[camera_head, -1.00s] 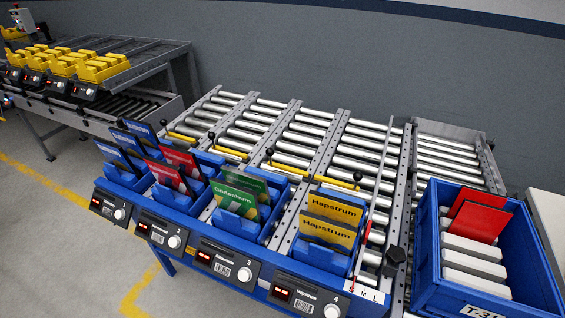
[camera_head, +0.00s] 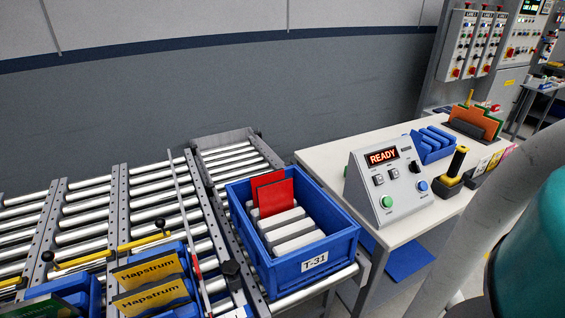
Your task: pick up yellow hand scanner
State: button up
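The yellow hand scanner (camera_head: 457,161) stands upright on the right part of a white table (camera_head: 324,160), just right of a grey control box. My arm fills the right edge of the view, to the right of the scanner. My gripper is not in view, so its state is hidden.
The grey control box (camera_head: 388,186) with a READY display stands left of the scanner. A blue bin (camera_head: 434,145) and an orange card rack (camera_head: 474,121) are behind it. A blue T-31 crate (camera_head: 318,262) sits on the roller conveyor (camera_head: 150,200). Electrical cabinets (camera_head: 478,45) stand at the back right.

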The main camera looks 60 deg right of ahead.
aim_at(450, 179)
jog(key=z, duration=2.45)
jog(key=u, duration=3.05)
jog(key=k+l+z, duration=0.2)
jog(key=k, duration=0.3)
jog(key=k+l+z, duration=0.15)
jog(key=k+l, duration=0.15)
jog(key=k, duration=0.2)
jog(key=z, duration=1.9)
